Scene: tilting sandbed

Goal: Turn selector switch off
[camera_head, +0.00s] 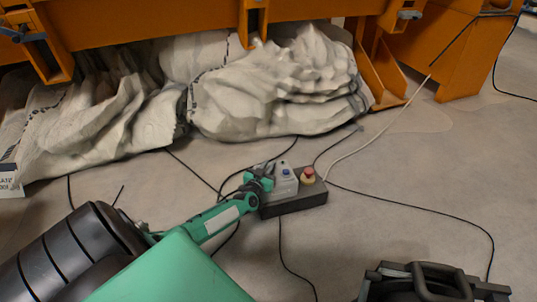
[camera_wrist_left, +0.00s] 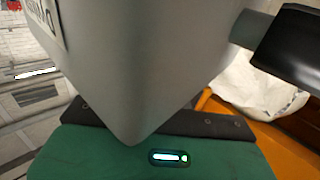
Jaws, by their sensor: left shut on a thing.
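A grey control box (camera_head: 284,182) with a blue button (camera_head: 286,172) on top stands on a dark base on the floor in the head view. My left gripper (camera_head: 262,180), green, is at the left side of this box. It is shut on a part there, which looks like the selector switch; the jaws hide the switch and its position. In the left wrist view the grey box (camera_wrist_left: 145,60) fills the middle, close to my green gripper body. A black part on a grey stem (camera_wrist_left: 290,48) sticks out at upper right.
A red emergency-stop button (camera_head: 308,171) on a yellow collar sits right of the grey box. Black cables (camera_head: 420,208) and a pale cable (camera_head: 375,142) cross the floor. White sacks (camera_head: 275,90) lie behind, under an orange frame (camera_head: 150,22). Floor to the right is mostly clear.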

